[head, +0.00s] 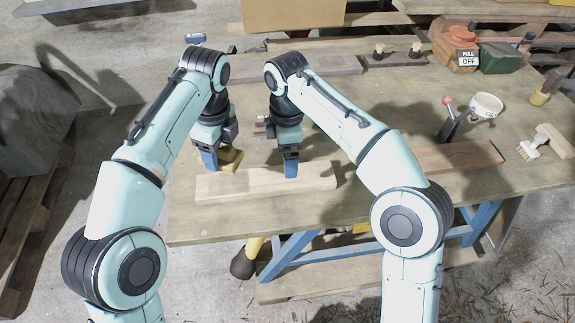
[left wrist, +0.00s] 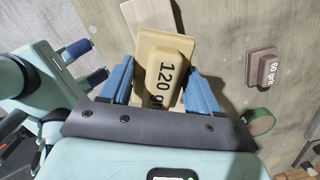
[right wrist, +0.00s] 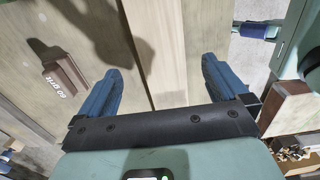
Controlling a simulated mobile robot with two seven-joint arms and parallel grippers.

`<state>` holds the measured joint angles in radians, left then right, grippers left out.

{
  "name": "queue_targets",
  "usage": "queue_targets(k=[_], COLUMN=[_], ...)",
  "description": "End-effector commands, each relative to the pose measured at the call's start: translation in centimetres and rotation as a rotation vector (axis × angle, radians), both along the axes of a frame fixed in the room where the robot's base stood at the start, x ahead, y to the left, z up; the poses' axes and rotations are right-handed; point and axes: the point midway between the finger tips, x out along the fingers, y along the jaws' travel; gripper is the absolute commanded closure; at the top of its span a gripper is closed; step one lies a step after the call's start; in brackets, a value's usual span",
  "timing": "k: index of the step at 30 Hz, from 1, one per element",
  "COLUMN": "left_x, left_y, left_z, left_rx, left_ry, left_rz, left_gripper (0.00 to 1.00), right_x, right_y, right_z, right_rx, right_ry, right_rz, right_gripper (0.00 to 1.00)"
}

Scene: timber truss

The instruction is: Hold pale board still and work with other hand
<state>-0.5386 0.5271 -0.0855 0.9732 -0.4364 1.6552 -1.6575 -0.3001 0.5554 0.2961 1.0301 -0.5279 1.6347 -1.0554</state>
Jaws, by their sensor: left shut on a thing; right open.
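The pale board (head: 250,183) lies flat along the front edge of the workbench. My left gripper (head: 209,160) is shut on a tan sanding block (head: 230,160) at the board's left end. The left wrist view shows the block marked 120 grit (left wrist: 165,68) between the blue fingers, with the pale board (left wrist: 146,12) beyond it. My right gripper (head: 290,168) is open over the middle of the board. In the right wrist view the board (right wrist: 157,45) runs between its spread fingers (right wrist: 165,85); whether they touch it is unclear.
A brown 60 grit block (left wrist: 262,67) lies on the bench, also in the right wrist view (right wrist: 65,73). A box with an OFF sign (head: 463,60) stands behind.

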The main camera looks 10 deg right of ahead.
Motion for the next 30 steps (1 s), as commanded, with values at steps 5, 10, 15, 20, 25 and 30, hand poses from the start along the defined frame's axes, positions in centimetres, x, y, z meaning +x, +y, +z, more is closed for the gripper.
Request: queue_targets(k=[5, 10, 15, 20, 25, 30], left_x=[0.0, 0.0, 0.0, 0.0, 0.0, 0.0], left_y=[0.0, 0.0, 0.0, 0.0, 0.0, 0.0], left_z=[0.0, 0.0, 0.0, 0.0, 0.0, 0.0], left_rx=[0.000, 0.000, 0.000, 0.000, 0.000, 0.000], left_ry=[-0.001, -0.001, -0.001, -0.001, -0.001, -0.001], left_rz=[0.000, 0.000, 0.000, 0.000, 0.000, 0.000], left_gripper=[0.63, 0.63, 0.63, 0.63, 0.63, 0.63], right_x=[-0.1, 0.0, 0.0, 0.0, 0.0, 0.0], right_y=[-0.1, -0.1, -0.1, 0.0, 0.0, 0.0], right_z=[-3.7, -6.5, -8.2, -8.8, -8.8, -8.8], right_rx=[-0.001, 0.000, 0.001, 0.002, 0.002, 0.002], right_ry=[0.002, 0.000, -0.001, -0.002, -0.003, -0.003], right_rz=[0.001, 0.001, 0.000, 0.000, 0.000, 0.001], right_gripper=[0.00, 0.00, 0.00, 0.00, 0.00, 0.36])
